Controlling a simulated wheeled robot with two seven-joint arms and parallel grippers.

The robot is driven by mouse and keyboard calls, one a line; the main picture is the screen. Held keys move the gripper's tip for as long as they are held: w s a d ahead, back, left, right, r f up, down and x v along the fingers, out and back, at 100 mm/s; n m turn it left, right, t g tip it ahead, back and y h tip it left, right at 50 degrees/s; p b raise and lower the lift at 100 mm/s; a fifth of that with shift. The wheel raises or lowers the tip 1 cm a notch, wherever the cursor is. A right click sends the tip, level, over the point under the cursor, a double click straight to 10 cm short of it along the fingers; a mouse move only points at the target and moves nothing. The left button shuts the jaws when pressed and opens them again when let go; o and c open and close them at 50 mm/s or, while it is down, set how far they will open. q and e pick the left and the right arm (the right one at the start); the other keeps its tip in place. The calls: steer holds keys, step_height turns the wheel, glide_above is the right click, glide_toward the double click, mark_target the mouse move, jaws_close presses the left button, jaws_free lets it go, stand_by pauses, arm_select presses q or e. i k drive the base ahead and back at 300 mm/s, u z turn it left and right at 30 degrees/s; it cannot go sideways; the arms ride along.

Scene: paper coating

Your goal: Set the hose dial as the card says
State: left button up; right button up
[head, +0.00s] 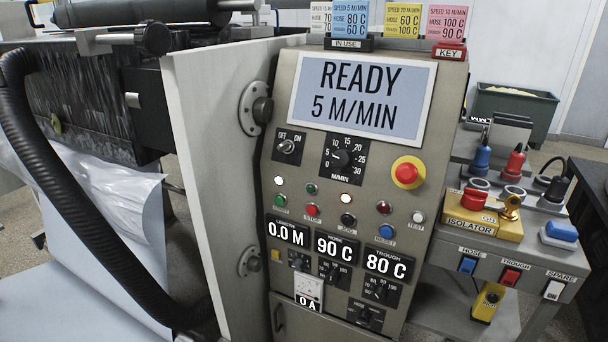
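The blue card (350,19) stands in the IN USE holder (348,43) on top of the control panel. It reads speed 5 M/MIN, hose 80 C, and 60 C on its lowest line. The hose readout (335,246) on the panel shows 90 C. A small black dial (332,270), apparently the hose dial, sits just below it; its pointer is too small to read surely. The trough readout (388,265) shows 80 C, with another dial (379,290) below it. Neither of my grippers is in view.
The screen (361,91) reads READY, 5 M/MIN. A red emergency button (407,173) sticks out at the panel's right. White, yellow (403,19) and pink (447,21) cards also stand on top. A yellow isolator box (481,223) and plugs are at the right; a black hose (70,190) hangs left.

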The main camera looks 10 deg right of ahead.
mark_target(332, 276)
steer(key=u, duration=1.3)
steer(key=k, duration=1.05)
steer(key=z, duration=1.45)
steer(key=i, duration=0.5)
